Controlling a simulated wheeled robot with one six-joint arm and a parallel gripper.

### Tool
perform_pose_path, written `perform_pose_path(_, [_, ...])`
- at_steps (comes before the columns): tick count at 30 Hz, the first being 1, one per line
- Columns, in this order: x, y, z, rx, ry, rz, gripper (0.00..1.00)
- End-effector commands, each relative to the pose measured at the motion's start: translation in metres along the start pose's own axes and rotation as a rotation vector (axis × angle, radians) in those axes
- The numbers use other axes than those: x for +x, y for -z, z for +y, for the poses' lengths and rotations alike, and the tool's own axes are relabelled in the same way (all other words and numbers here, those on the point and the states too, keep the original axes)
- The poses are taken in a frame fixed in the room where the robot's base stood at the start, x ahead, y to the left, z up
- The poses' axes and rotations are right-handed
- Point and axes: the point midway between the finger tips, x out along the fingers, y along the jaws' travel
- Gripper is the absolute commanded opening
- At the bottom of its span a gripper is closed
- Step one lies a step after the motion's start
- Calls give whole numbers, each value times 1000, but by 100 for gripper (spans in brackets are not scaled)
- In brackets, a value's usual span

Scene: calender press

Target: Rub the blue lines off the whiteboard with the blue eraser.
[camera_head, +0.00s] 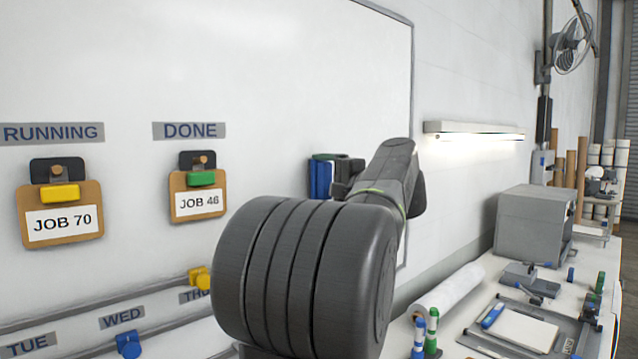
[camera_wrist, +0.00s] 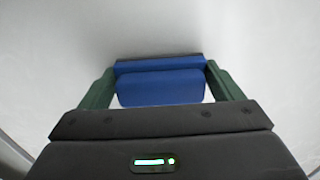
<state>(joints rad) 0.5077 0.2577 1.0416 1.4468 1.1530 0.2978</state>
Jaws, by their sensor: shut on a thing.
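The blue eraser (camera_head: 320,179) is at the whiteboard (camera_head: 290,75), right of the DONE sign and near the board's right edge. My gripper (camera_wrist: 161,82) is shut on the eraser, with one green finger on each side of it in the wrist view. The eraser (camera_wrist: 160,88) has its far side at or very near the white surface; I cannot tell for certain that it touches. No blue lines show on the visible part of the board in either view. My arm hides the lower right part of the board.
Job cards hang under the RUNNING (camera_head: 53,133) and DONE (camera_head: 189,130) signs. Day rails with a yellow (camera_head: 200,278) and a blue clip (camera_head: 128,344) are below. At right, a bench holds a grey box (camera_head: 535,225), a paper roll (camera_head: 440,290) and markers. A lamp (camera_head: 473,131) is above it.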

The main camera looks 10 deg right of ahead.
Motion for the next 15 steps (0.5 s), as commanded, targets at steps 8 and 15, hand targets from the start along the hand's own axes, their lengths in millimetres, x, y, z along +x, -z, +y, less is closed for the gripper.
perform_pose_path(8, [-29, 0, 1, -1, 1, 3, 68])
perform_pose_path(15, [-47, 0, 1, 0, 0, 2, 68])
